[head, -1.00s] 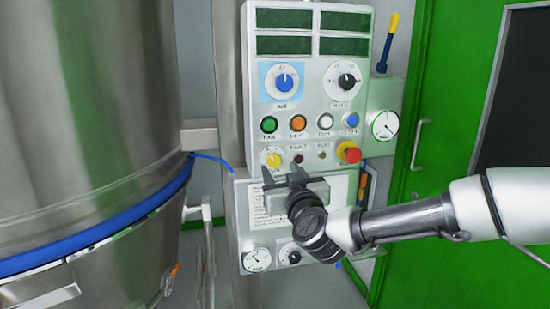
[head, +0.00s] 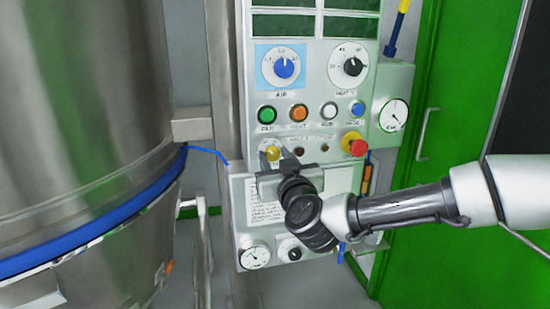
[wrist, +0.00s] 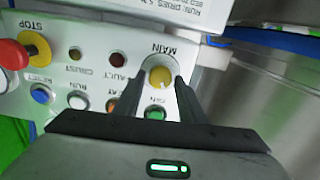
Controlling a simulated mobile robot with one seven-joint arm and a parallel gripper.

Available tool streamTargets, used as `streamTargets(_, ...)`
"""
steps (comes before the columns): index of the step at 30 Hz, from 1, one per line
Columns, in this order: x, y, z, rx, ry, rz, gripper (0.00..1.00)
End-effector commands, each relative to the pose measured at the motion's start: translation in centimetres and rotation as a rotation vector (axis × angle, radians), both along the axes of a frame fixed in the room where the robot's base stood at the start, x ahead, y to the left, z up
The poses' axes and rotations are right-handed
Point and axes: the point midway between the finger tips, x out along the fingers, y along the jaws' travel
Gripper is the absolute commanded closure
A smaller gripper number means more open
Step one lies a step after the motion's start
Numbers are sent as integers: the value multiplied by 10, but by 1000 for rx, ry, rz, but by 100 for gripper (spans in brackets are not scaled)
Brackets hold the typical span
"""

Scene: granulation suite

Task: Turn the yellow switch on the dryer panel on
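The yellow switch (head: 270,153) is a round knob on a white dial at the lower left of the dryer panel (head: 318,92). In the wrist view the yellow switch (wrist: 160,77) sits beside the label MAIN. My gripper (head: 275,156) is at the switch, with its two dark fingers apart. In the wrist view my gripper (wrist: 157,84) has one finger on each side of the knob, with slight gaps visible. I cannot tell whether either finger touches it. The fingers hide part of the dial, and the knob's setting is too small to read.
Green (head: 266,114) and orange (head: 298,113) buttons are just above the switch. A red emergency stop (head: 355,145) is to the right. Blue AIR (head: 284,67) and black HEAT (head: 351,67) knobs are higher up. A large steel vessel (head: 80,120) stands at left.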

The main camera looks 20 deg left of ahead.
Motion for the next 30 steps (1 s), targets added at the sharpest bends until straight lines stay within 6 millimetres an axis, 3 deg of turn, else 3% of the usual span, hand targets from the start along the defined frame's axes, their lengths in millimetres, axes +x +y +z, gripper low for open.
streamTargets(1,0,0,0,0,0,0,72)
streamTargets(5,0,0,0,0,0,0,93)
streamTargets(17,0,0,0,48,29,0,93)
streamTargets(30,0,0,0,326,218,0,93)
